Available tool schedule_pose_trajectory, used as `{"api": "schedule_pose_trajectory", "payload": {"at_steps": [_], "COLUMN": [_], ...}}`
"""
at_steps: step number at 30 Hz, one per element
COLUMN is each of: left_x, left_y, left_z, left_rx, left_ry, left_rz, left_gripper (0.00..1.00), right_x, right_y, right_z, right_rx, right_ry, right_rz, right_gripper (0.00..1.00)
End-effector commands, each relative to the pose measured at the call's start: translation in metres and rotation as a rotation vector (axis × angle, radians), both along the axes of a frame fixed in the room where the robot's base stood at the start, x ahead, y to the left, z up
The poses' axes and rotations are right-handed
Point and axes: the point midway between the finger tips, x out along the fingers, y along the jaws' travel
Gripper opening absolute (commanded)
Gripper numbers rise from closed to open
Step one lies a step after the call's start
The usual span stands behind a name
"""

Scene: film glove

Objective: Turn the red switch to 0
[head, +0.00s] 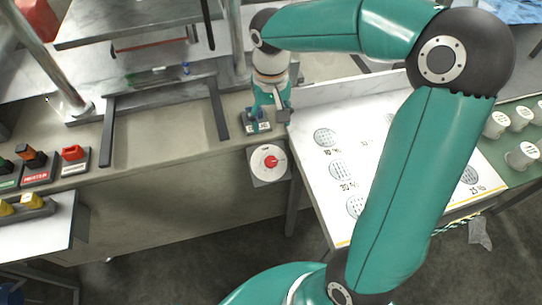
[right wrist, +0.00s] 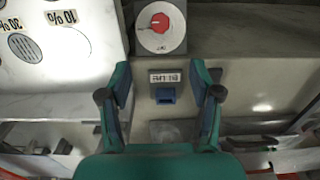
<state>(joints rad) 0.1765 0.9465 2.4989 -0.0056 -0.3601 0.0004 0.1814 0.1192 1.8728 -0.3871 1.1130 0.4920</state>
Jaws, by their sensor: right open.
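The red switch (head: 271,161) is a red knob on a round white dial in a grey box at the counter's front edge. It also shows at the top of the right wrist view (right wrist: 160,22), beyond my fingertips. The dial markings are too small to read. My right gripper (head: 268,112) is open above the counter, behind the switch and apart from it. In the right wrist view its two fingers (right wrist: 162,72) are spread, with a small blue block (right wrist: 166,95) and a label plate visible between them. My left gripper is not in view.
A white board (head: 320,110) with round printed spots lies right of the switch. Red and dark switch boxes (head: 75,158) stand at the far left. A dark frame (head: 165,85) stands on the counter. White cups (head: 520,155) stand at the right.

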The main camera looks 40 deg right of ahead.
Motion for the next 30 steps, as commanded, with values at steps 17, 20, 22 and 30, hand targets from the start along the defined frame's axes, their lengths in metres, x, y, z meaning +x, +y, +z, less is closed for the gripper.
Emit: {"api": "schedule_pose_trajectory", "payload": {"at_steps": [17,20,22,30], "left_x": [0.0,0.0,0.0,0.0], "left_y": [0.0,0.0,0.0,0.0], "left_z": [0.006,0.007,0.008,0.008], "left_rx": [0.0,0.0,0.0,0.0], "left_ry": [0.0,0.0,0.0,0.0], "left_rz": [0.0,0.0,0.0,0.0], "left_gripper": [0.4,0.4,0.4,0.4], "right_x": [-0.002,-0.001,-0.002,-0.001], "right_y": [0.001,0.001,0.001,0.001], "right_z": [-0.108,-0.127,-0.139,-0.163], "right_rx": [0.004,0.004,0.005,0.003], "right_ry": [0.008,0.007,0.007,0.003], "right_rz": [0.001,0.002,0.002,0.002], "right_gripper": [0.64,0.64,0.64,0.64]}}
